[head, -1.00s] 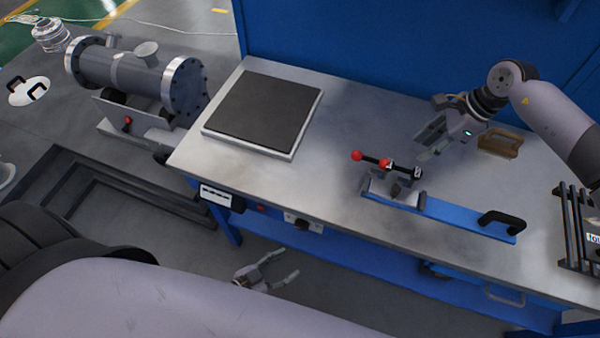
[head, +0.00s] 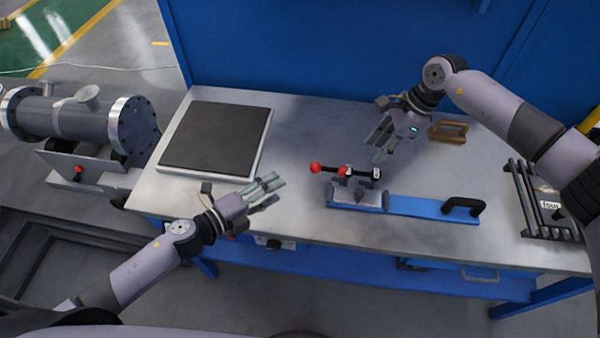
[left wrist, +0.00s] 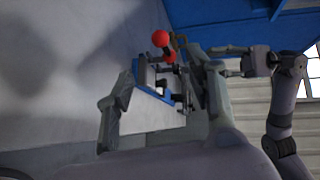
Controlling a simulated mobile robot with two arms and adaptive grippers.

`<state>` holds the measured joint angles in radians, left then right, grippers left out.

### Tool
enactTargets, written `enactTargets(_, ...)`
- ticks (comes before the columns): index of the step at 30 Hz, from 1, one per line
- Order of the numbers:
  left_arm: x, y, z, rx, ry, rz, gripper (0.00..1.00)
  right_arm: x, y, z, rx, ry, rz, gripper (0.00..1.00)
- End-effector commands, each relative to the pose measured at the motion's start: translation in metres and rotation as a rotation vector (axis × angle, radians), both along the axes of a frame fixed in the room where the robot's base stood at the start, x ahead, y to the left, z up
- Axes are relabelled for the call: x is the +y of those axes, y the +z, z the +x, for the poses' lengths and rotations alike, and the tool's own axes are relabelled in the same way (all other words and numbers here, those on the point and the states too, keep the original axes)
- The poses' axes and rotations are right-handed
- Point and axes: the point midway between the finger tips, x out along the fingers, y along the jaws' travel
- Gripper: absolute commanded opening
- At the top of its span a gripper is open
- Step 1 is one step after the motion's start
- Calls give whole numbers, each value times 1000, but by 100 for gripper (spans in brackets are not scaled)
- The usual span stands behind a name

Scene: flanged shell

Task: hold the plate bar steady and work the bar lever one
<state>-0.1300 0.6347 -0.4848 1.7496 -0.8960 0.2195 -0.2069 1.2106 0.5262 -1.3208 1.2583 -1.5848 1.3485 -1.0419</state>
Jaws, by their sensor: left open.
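The blue plate bar (head: 425,207) lies along the bench with a black handle (head: 463,206) at its right end. A clamp at its left end carries the bar lever (head: 330,169), a dark bar with red knobs. Two red knobs also show in the left wrist view (left wrist: 160,38). My left gripper (head: 278,192) is open and empty, left of the clamp and apart from it; its fingers (left wrist: 160,105) frame the clamp in the left wrist view. My right gripper (head: 373,151) looks open and empty, above and behind the bar, touching nothing.
A dark square pad on a pale base (head: 262,150) lies at the bench's left. A dark rack (head: 540,205) stands at the right end. A flanged grey shell (head: 70,120) is beyond the left edge.

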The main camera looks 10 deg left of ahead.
Motion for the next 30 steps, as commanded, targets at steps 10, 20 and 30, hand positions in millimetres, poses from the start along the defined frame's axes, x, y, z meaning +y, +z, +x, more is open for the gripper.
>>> enactTargets(10, -47, -12, 52, -1, -1, -3, 50, 0, 0, 0, 0, 0, 0, 33)
enactTargets(20, -85, -24, 95, 0, 0, -4, 50, 0, 0, 0, 0, 0, 0, 33)
enactTargets(30, -98, -29, 109, 1, -1, -2, 50, 0, 0, 0, 0, 0, 0, 33)
